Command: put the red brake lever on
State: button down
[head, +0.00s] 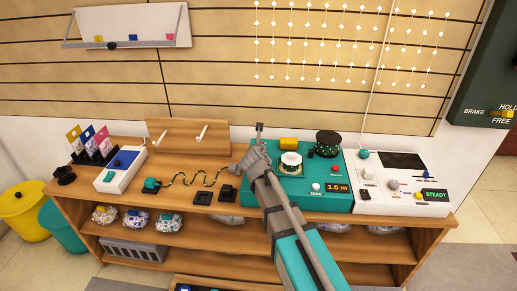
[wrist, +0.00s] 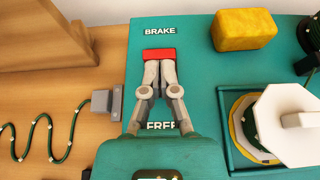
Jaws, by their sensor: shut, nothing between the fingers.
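The red brake lever handle (wrist: 160,54) is at the BRAKE end of its teal panel (wrist: 195,75) in the wrist view, just below the word BRAKE. The word FREE lies at the other end, partly hidden by my gripper. My gripper (wrist: 160,66) is shut and empty, its fingertips right at the near side of the red handle; I cannot tell whether they touch it.
A yellow block (wrist: 245,29) and a white spool (wrist: 285,125) stand right of the lever. A green light string (head: 195,178) lies on the wooden bench left of the machine. A control panel (head: 402,182) reading STEADY stands at the right.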

jog(key=shift+w+r+p, duration=0.3)
jog(key=shift+w+r, duration=0.15)
jog(key=shift+w, duration=0.3)
jog(key=shift+w+r, duration=0.1)
jog(key=shift+w, duration=0.6)
jog(key=shift+r, duration=0.1)
jog(key=shift+r+p, duration=0.7)
jog(key=shift+p, duration=0.25)
jog(key=shift+s+r, duration=0.1)
jog(key=s+r+p, duration=0.3)
jog(key=r+p, duration=0.6)
jog(key=shift+s, duration=0.4)
